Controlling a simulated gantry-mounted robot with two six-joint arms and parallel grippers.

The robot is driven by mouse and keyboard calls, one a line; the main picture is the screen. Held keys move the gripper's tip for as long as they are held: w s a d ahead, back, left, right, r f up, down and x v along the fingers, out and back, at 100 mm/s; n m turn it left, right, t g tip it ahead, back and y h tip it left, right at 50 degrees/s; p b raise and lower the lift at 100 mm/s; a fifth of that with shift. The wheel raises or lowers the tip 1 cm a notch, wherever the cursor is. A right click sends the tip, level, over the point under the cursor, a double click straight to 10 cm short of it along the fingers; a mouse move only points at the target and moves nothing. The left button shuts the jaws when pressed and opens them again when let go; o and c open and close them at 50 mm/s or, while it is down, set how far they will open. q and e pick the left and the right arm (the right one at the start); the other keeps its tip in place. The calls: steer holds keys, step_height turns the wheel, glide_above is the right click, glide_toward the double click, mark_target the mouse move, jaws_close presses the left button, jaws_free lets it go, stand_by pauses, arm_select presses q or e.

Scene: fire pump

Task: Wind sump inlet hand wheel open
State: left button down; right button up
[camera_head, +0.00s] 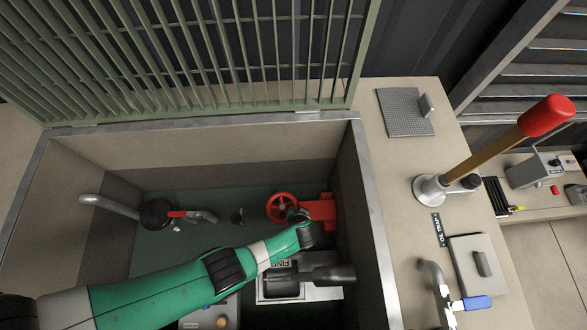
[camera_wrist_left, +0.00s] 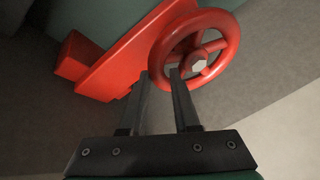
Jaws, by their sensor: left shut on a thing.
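The red sump inlet hand wheel (camera_head: 281,206) sits low in the open pit, on a red valve body (camera_head: 320,211). In the left wrist view the spoked wheel (camera_wrist_left: 198,65) has a pale hex nut at its hub, and the red body (camera_wrist_left: 130,55) lies to its left. My left gripper (camera_head: 298,215) reaches down into the pit at the wheel's lower right. In the wrist view the fingers (camera_wrist_left: 160,77) are at the near left part of the rim, shut on it with the rim between their tips. The right gripper is not in view.
The pit has a metal rim (camera_head: 375,230) on its right, and a raised green grating (camera_head: 220,60) stands behind. A red-knobbed lever (camera_head: 490,140) stands on the right deck. A pipe with a red handle (camera_head: 177,214) lies left in the pit. A dark fitting (camera_head: 320,274) is below my forearm.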

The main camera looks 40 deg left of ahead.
arm_select(q)
steer(key=shift+w+a+f+n+g+b, duration=0.1)
steer(key=shift+w+n+g+b, duration=0.2)
steer(key=shift+w+n+b, duration=0.45)
steer(key=shift+s+a+n+y, duration=0.15)
steer(key=shift+n+y, duration=0.15)
steer(key=shift+n, duration=0.25)
steer(key=c, duration=0.9)
jaws_free()
steer(key=shift+c, duration=0.2)
steer(key=shift+r, duration=0.25)
